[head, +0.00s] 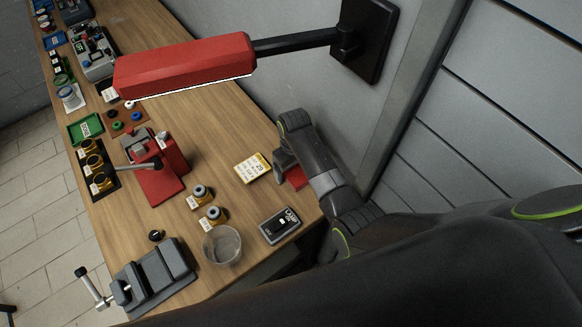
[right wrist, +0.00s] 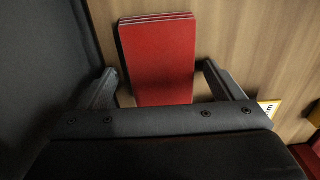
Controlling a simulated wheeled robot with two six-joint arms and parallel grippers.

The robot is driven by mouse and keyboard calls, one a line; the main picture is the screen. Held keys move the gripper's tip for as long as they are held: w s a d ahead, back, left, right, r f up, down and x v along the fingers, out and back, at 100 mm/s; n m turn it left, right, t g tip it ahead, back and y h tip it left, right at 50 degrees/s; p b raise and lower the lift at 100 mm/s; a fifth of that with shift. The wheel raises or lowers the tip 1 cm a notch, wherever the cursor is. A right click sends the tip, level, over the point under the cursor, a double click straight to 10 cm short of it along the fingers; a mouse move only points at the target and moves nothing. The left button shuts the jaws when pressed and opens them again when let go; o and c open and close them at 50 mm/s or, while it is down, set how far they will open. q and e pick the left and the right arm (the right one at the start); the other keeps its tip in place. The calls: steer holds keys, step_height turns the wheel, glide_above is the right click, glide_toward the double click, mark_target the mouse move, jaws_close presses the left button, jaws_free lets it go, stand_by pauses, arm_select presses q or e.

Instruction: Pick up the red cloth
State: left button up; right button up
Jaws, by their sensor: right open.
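The red cloth (right wrist: 158,58) looks like a flat folded stack with several layered edges, lying on the wooden bench in the right wrist view. A red part of it (head: 297,178) shows in the head view beside my right gripper (head: 284,165), near the bench's wall side. In the right wrist view the right gripper (right wrist: 161,80) is open, one finger on each side of the cloth, with gaps between. The cloth's near end is hidden behind the gripper body. My left gripper is not in view.
A red lamp (head: 185,65) on a wall arm hangs over the bench (head: 225,130). A yellow-and-white calendar card (head: 253,168) lies left of the gripper. A black meter (head: 281,226), clear bowl (head: 221,245), red press (head: 160,180) and grey vise (head: 155,277) stand nearby. The wall is close on the right.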

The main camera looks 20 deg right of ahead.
mark_target(295, 171)
steer(key=shift+s+d+r, duration=0.1)
steer(key=shift+s, duration=0.05)
steer(key=shift+s+r, duration=0.1)
steer(key=shift+s, duration=0.15)
steer(key=shift+c, duration=1)
steer(key=c, duration=0.9)
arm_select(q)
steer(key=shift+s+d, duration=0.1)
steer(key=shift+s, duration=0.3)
arm_select(e)
steer(key=shift+o, duration=0.2)
steer(key=shift+r, duration=0.1)
steer(key=shift+w+r, duration=0.1)
steer(key=shift+r, duration=0.15)
arm_select(q)
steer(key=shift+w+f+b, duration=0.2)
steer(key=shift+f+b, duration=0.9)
steer(key=shift+b, duration=0.05)
arm_select(e)
step_height(295, 171, up, 9)
steer(key=shift+r, duration=0.15)
